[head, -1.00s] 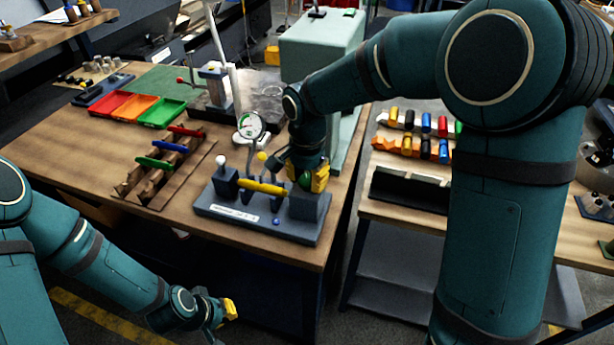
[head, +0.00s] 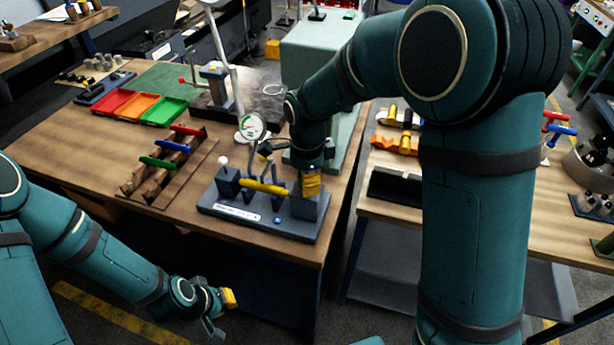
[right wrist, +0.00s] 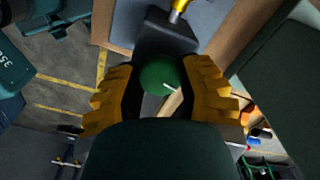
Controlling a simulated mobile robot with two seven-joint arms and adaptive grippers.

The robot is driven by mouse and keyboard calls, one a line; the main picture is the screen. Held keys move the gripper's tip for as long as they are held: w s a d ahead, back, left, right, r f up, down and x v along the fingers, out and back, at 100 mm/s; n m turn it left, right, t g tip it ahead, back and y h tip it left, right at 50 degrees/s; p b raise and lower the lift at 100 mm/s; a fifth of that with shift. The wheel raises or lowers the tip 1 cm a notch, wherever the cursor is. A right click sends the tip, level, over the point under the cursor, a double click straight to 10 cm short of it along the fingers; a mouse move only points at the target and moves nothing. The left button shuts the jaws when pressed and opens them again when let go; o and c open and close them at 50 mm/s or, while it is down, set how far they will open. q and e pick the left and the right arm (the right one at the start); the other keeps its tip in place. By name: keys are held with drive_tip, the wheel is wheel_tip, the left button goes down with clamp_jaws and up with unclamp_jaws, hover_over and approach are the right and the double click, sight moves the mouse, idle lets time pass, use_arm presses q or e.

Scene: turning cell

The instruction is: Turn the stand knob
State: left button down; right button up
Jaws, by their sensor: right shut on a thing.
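The stand is a blue-grey fixture (head: 210,207) near the table's front right corner, with a yellow bar (head: 264,187) lying across its posts. In the right wrist view the green round knob (right wrist: 160,74) sits between the two yellow fingers of my right gripper (right wrist: 165,82), at the stand's right end. My right gripper is shut on the knob. In the head view this gripper (head: 311,184) points down over the stand's right block and hides the knob. My left gripper (head: 222,312) is empty, its fingers apart, in front of the table and away from the stand.
A round dial gauge (head: 251,127) stands just behind the stand. A wooden rack (head: 146,180) with red, blue and green handled pieces lies to the left. Red, orange and green trays (head: 162,110) are farther back. A second bench (head: 398,211) stands to the right.

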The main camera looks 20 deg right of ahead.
drive_tip(key=shift+s+f, duration=0.2)
idle(0.3)
drive_tip(key=o, duration=1.3)
drive_tip(key=shift+c, duration=0.2)
drive_tip(key=shift+w+r, duration=0.1)
drive_tip(key=shift+w, duration=0.05)
drive_tip(key=shift+r, duration=0.15)
drive_tip(key=shift+r, duration=0.3)
wheel_tip(320, 180, up, 11)
